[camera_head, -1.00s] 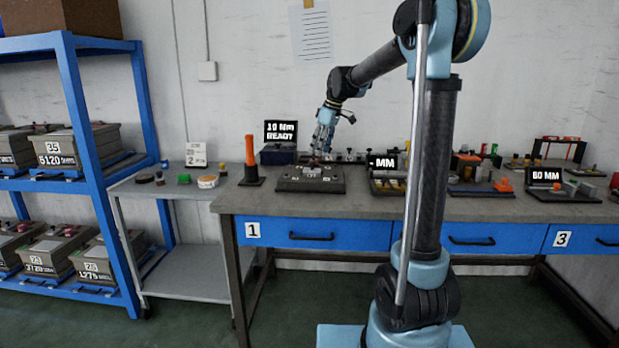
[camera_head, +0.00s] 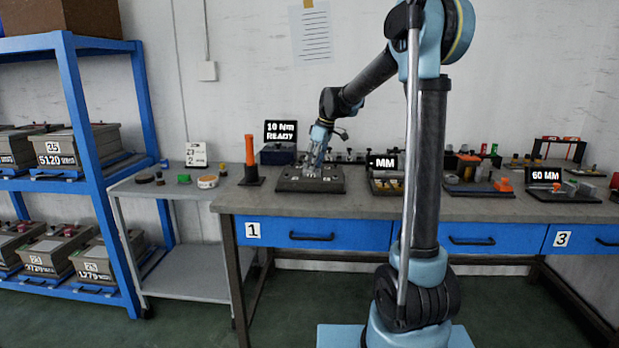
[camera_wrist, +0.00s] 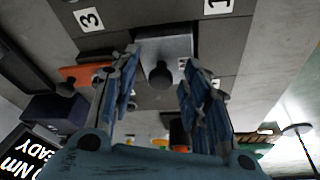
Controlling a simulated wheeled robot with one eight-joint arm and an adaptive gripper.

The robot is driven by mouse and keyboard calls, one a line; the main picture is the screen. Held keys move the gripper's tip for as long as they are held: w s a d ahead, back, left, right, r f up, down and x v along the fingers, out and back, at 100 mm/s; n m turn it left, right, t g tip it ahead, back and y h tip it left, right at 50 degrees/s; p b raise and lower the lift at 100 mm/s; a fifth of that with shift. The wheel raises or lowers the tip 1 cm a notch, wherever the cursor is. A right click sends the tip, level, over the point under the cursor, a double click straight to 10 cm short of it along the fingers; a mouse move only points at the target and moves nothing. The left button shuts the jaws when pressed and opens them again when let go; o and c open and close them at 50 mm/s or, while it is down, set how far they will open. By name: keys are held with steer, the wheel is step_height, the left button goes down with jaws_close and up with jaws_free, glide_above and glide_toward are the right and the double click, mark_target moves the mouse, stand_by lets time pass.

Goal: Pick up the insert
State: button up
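My gripper (camera_head: 313,170) is low over a dark plate (camera_head: 335,186) at the left end of the workbench. In the wrist view my gripper (camera_wrist: 159,66) is open, with its two blue fingers apart. A grey block (camera_wrist: 178,45) with a dark round knob (camera_wrist: 160,75) shows between and just beyond the fingertips. It sits on the dark plate (camera_wrist: 120,45), which carries number labels. I cannot tell for sure that this block is the insert, nor whether the fingers touch it. My gripper partly hides the plate's middle in the head view.
An orange post (camera_head: 250,160) stands left of the plate. A fixture (camera_head: 385,183) with another screen stands to the right. In the wrist view an orange block (camera_wrist: 82,74) lies beside the left finger.

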jaws_close()
